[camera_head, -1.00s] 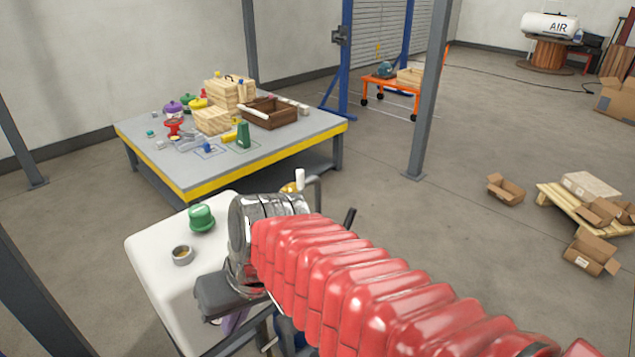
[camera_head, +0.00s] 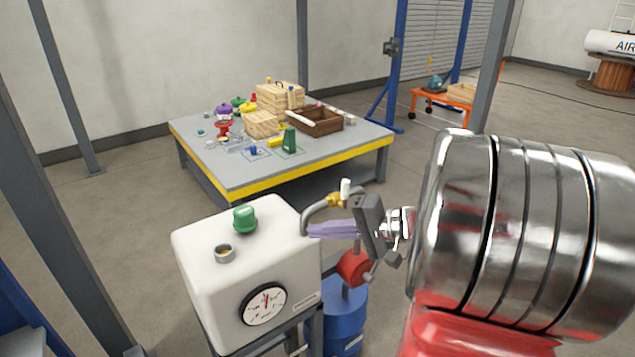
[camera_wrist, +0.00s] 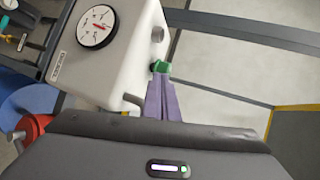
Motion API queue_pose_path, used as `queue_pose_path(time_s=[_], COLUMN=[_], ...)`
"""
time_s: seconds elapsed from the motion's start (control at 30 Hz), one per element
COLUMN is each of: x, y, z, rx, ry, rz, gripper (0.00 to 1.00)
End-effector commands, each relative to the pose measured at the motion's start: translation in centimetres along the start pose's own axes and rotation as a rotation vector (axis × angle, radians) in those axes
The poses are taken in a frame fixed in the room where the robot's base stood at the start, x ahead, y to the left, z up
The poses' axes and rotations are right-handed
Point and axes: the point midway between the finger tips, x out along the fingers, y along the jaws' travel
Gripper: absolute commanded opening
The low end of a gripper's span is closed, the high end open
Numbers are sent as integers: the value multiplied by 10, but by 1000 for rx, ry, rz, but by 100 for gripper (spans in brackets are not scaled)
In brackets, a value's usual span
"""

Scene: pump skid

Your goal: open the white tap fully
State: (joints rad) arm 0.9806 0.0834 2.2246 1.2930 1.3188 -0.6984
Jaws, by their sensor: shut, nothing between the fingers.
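The white tap (camera_head: 345,187) shows in the head view as a small upright white handle on a brass valve body (camera_head: 336,200), which sits on a curved grey pipe by the white pump box (camera_head: 192,262). My gripper (camera_head: 311,231) has purple fingers, shut and empty, pointing left toward the box just below the valve. They are apart from the handle in the picture; the exact depth gap I cannot tell. In the wrist view the shut fingers (camera_wrist: 160,82) point up alongside the box, with the green cap (camera_wrist: 161,67) beyond them. The tap is not visible there.
The box carries a green cap (camera_head: 245,219), a metal-rimmed port (camera_head: 225,254) and a gauge (camera_head: 264,305). A red part (camera_head: 353,266) and a blue cylinder (camera_head: 345,318) stand below my gripper. A grey workbench (camera_head: 200,160) with several items is behind. Open floor lies around it.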

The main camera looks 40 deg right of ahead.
Motion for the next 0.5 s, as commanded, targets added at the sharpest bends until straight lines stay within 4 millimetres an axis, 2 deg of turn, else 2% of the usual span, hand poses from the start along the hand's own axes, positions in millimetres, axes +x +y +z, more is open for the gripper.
queue_pose_path(time_s=[0.03, 0.1, 0.3, 0.4, 0.5], x=[-13, -32, -98, -127, -144], y=[6, 12, 37, 48, 55], z=[-21, -48, -118, -139, -151], rx=[27, 49, 88, 94, 94], ry=[50, 123, 348, 436, 487], rz=[-45, -110, -276, -328, -357], gripper=[0, 0, 0, 0, 0])
